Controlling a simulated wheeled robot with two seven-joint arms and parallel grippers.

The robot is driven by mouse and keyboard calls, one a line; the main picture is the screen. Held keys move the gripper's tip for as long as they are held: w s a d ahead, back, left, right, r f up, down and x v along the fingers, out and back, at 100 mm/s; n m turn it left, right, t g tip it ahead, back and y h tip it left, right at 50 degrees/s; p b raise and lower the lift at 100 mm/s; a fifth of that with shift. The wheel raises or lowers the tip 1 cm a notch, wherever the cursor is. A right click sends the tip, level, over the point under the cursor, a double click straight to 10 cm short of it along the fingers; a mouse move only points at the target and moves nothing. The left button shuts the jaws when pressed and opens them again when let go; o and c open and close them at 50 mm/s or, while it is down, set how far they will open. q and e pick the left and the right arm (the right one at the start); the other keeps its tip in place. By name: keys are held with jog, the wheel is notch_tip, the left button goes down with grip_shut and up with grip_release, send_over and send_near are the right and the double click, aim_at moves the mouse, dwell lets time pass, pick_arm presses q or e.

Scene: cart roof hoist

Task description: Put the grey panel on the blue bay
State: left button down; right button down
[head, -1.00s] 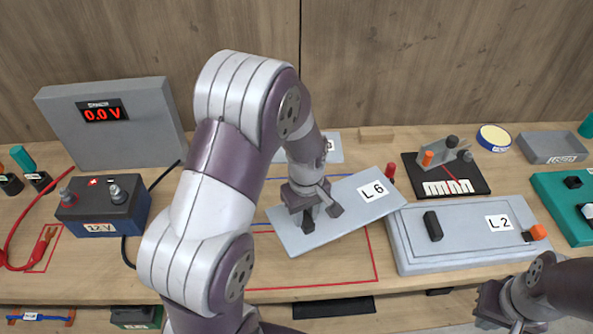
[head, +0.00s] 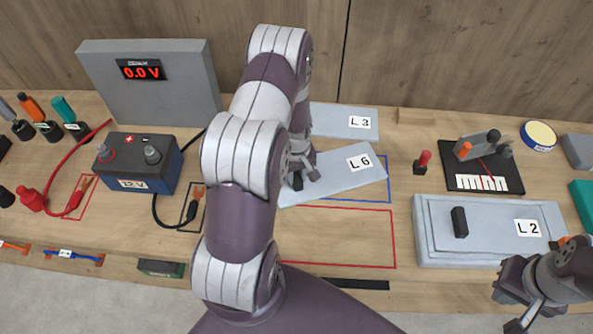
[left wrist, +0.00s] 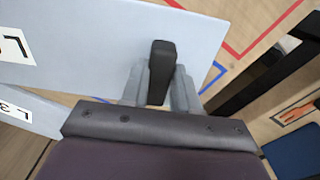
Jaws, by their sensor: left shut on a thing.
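The grey panel marked L 6 (head: 340,173) hangs from my left gripper (head: 299,178), which is shut on its black handle; the panel and handle (left wrist: 160,72) also show in the left wrist view. The panel is turned askew over the blue-outlined bay (head: 390,190), whose right and front lines show beyond it. Whether the panel touches the table I cannot tell. My forearm hides the panel's left part and the bay's left side. My right gripper (head: 515,292) is at the lower right, off the table's front edge; its jaw state is unclear.
A red-outlined bay (head: 395,240) lies empty in front of the blue one. A grey panel L 3 (head: 345,121) lies behind. A panel L 2 (head: 485,250) lies to the right, near a red plug (head: 422,162). A battery (head: 140,164) and voltmeter (head: 150,92) stand left.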

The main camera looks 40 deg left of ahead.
pick_arm(q)
jog(key=shift+f, duration=0.15)
jog(key=c, duration=0.8)
grip_release()
jog(key=shift+w+a, duration=0.1)
jog(key=shift+c, duration=0.2)
